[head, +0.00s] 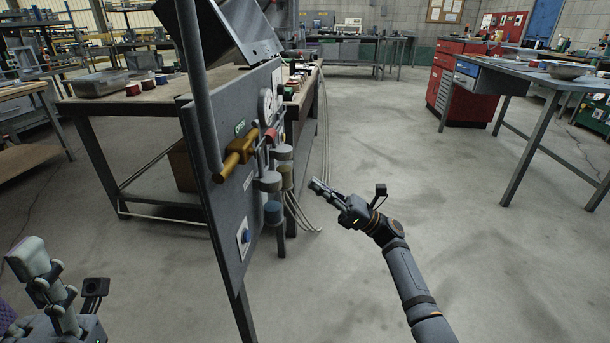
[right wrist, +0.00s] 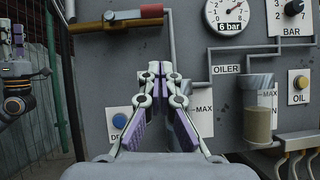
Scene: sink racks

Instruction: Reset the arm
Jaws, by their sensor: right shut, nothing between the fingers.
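My right gripper (head: 315,185) is shut and empty in open air to the right of the grey upright panel (head: 222,208). In the right wrist view its fingertips (right wrist: 162,68) meet, with the panel face behind them. My left gripper (head: 30,258) is at the lower left of the head view, on the other side of the panel; whether its fingers are open or shut is unclear.
The panel carries a yellow valve (head: 238,153), a pressure gauge (right wrist: 226,14), a blue button (right wrist: 119,121) and cylindrical bowls. A workbench (head: 122,104) stands behind it. Another table (head: 540,80) and a red cabinet (head: 472,98) stand right. Floor between is clear.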

